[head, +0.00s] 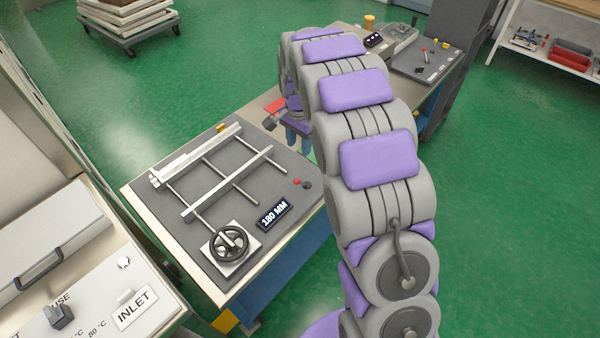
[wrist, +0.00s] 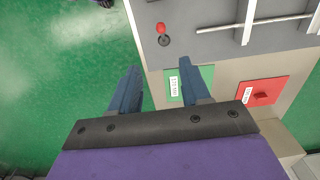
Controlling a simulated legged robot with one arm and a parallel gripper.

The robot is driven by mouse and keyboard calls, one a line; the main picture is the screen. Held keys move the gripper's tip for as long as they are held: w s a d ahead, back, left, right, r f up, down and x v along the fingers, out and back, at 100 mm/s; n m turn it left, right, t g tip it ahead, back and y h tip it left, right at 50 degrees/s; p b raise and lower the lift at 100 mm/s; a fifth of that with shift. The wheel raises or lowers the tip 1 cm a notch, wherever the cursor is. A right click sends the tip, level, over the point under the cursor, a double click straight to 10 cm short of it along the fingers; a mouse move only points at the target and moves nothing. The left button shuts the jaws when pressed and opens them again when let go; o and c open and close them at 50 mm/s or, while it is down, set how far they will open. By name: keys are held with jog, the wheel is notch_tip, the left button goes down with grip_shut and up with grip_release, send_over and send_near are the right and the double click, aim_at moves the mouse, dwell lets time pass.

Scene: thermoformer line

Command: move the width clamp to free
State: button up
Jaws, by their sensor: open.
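What looks like the width clamp is a small lever with a red knob and dark base. It stands on the grey bench top, near the display reading 180 MM (head: 273,214). The clamp (head: 297,182) also shows in the wrist view (wrist: 161,29), beyond my fingertips. No label for its positions can be read. My gripper (wrist: 160,72) is open, with two blue fingers apart and nothing between them. In the head view my gripper (head: 298,132) hangs at the bench's far right edge, partly behind my arm, apart from the clamp.
Metal rails (head: 228,182) and a black handwheel (head: 229,243) are on the bench top. A green plate (wrist: 203,88) and a red plate (wrist: 262,92) with small labels lie by the bench edge. A white machine marked INLET (head: 135,308) is at left. Green floor is open around.

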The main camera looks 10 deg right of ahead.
aim_at(297, 180)
notch_tip(297, 180, down, 12)
jog(key=shift+s+r+b, duration=0.1)
jog(key=shift+r+b, duration=0.05)
jog(key=shift+b, duration=1.05)
jog(key=f, duration=0.1)
jog(key=a+f, duration=0.1)
jog(key=f, duration=0.1)
jog(key=f+b, duration=0.1)
jog(key=f, duration=0.1)
jog(key=shift+a+f, duration=0.25)
jog(key=shift+a, duration=0.15)
jog(key=shift+d, duration=0.7)
jog(key=shift+c, duration=1.4)
jog(key=shift+a, duration=0.35)
jog(key=c, duration=0.3)
grip_shut()
